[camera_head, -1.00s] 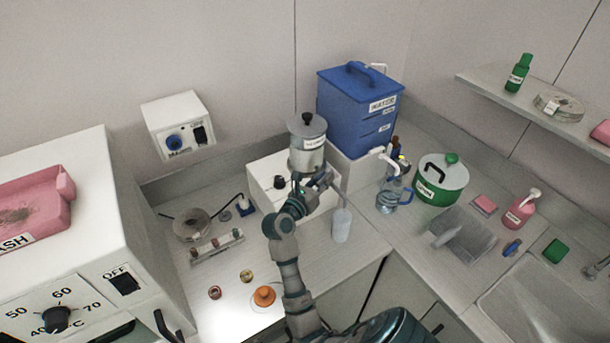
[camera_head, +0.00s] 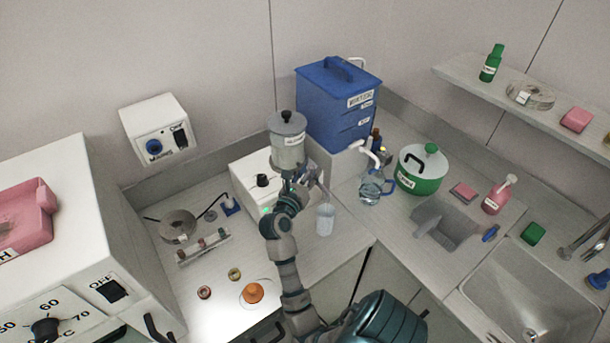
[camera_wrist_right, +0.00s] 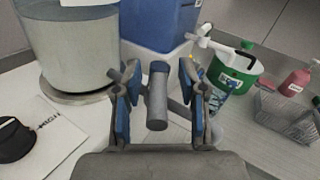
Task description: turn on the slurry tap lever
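The slurry canister (camera_head: 288,150) is a grey cylinder with a black knob and a white label; it also fills the upper left of the right wrist view (camera_wrist_right: 70,45). Its grey tap (camera_head: 314,178) sticks out low on its right side. In the right wrist view a grey tap part (camera_wrist_right: 156,98), possibly the lever, stands between my fingers, with gaps on both sides. My right gripper (camera_wrist_right: 157,100) is open around it, blue pads not visibly touching it; in the head view the right gripper (camera_head: 296,192) is small and partly merges with the tap. My left gripper is out of view.
A clear cup (camera_head: 325,219) stands below the tap. A white box (camera_head: 249,181) with a black knob is beside the canister. A blue water tank (camera_head: 338,105), glass jug (camera_head: 374,188) and green pot (camera_head: 421,170) are to the right. Bare counter (camera_head: 345,232) lies right of the cup.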

